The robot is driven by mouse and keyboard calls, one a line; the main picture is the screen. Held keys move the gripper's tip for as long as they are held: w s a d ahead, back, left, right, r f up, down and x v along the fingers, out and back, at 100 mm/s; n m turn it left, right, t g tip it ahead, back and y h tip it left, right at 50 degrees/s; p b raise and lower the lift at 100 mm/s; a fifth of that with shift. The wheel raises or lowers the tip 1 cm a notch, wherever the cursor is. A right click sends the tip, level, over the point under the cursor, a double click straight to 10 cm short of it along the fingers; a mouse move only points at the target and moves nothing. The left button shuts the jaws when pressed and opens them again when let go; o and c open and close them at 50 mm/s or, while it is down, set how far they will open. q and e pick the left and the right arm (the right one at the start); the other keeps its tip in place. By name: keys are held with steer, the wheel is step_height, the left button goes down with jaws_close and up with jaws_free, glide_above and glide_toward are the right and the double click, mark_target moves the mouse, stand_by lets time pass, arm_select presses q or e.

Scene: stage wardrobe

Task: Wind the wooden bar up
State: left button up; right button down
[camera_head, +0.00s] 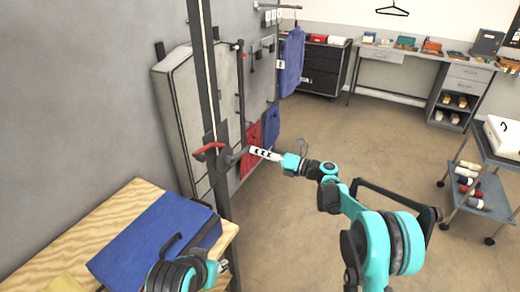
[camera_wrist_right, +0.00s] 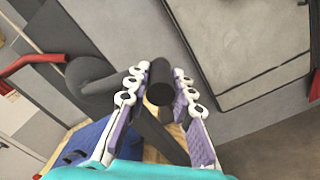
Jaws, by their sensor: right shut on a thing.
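A dark post (camera_head: 207,80) rises at the left with a winch (camera_head: 222,152) on it. A red lever (camera_head: 208,149) sticks out beside the winch; it also shows in the right wrist view (camera_wrist_right: 32,62). My right gripper (camera_head: 256,151) is at the crank on the right side of the post. In the right wrist view its fingers are shut on the dark round crank handle (camera_wrist_right: 160,84), one finger on each side. My left gripper (camera_head: 222,267) is low in the head view, near the table, mostly hidden by its own arm. I cannot make out the wooden bar.
A plywood table (camera_head: 125,205) with a folded blue cloth (camera_head: 150,240) stands at the lower left. A grey case (camera_head: 180,110) leans on the wall behind the post. A trolley (camera_head: 490,205) stands at the right. The floor between is clear.

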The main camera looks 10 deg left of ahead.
steer(key=s+a+f+m+b, duration=0.1)
steer(key=s+f+m+b, duration=0.2)
steer(key=f+m, duration=0.3)
steer(key=shift+s+a+f, duration=0.2)
steer(key=shift+s+f, duration=0.25)
stand_by(0.4)
